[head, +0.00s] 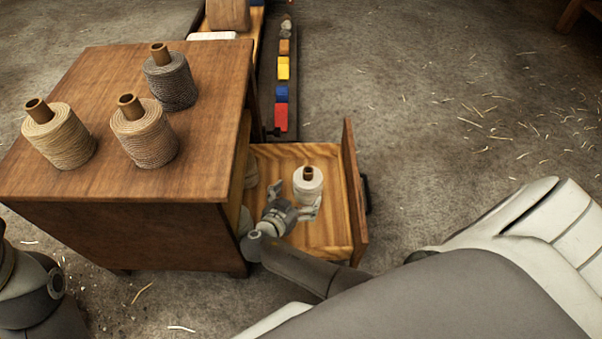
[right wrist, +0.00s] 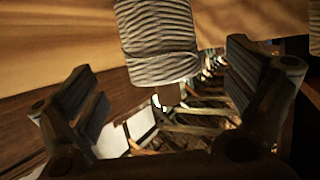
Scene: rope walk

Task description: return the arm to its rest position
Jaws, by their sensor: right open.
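My right gripper (head: 296,208) is low over the open drawer (head: 330,230) of the wooden cabinet. A white spool (head: 308,187) with a brown core stands upright in the drawer, just past the fingers. In the right wrist view, my gripper (right wrist: 165,78) has its two fingers wide apart, with the pale wound spool (right wrist: 157,42) showing between and beyond them. I cannot tell whether a finger touches it. My left gripper is not in view; a dark part of my left arm shows at the lower left.
Several spools, including a tan one (head: 60,138) and a dark grey one (head: 171,82), stand on the cabinet top (head: 190,165). The drawer front (head: 352,190) rises right of my gripper. Behind lies a dark strip with coloured blocks (head: 281,117). The floor at right is open, with straw bits.

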